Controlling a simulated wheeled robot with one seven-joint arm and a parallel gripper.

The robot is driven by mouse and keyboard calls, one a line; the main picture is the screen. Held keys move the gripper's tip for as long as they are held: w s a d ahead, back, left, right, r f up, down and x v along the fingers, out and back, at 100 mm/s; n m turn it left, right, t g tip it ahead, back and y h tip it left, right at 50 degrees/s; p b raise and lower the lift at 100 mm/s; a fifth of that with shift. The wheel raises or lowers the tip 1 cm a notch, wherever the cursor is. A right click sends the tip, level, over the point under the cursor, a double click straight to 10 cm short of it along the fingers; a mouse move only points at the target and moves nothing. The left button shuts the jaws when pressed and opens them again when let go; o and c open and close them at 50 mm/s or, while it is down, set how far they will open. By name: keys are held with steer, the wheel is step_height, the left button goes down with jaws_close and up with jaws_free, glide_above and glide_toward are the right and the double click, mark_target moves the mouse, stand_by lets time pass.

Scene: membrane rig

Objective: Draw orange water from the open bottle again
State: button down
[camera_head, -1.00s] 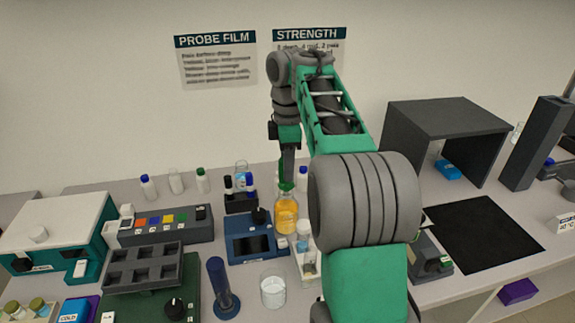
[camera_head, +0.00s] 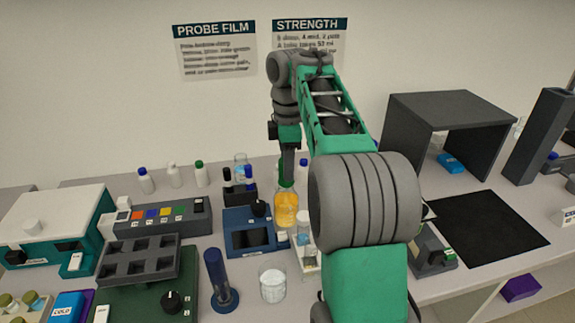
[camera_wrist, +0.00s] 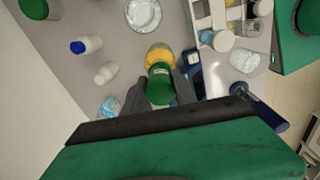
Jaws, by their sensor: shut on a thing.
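The open bottle (camera_head: 286,210) is clear glass with orange water in it and stands on the bench below my gripper. My gripper (camera_head: 287,178) points straight down over its mouth and is shut on a green-topped tool (camera_wrist: 160,88), seemingly the dropper. In the wrist view the green top sits between the two dark fingers, with the orange bottle (camera_wrist: 158,54) just beyond it. The tool's lower end is hidden, so I cannot tell how deep it reaches into the water.
A blue device (camera_head: 250,238) stands close left of the bottle, and a white rack with vials (camera_head: 308,262) is at its front right. A glass beaker (camera_head: 272,285) and a blue cylinder (camera_head: 218,278) stand in front. Several capped bottles line the back. The black mat (camera_head: 485,232) is clear.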

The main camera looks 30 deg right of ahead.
steer(key=shift+r+p, duration=0.5)
steer(key=shift+p, duration=0.05)
stand_by(0.4)
step_height(320, 180, up, 10)
steer(key=p, duration=1)
steer(key=shift+r, duration=0.1)
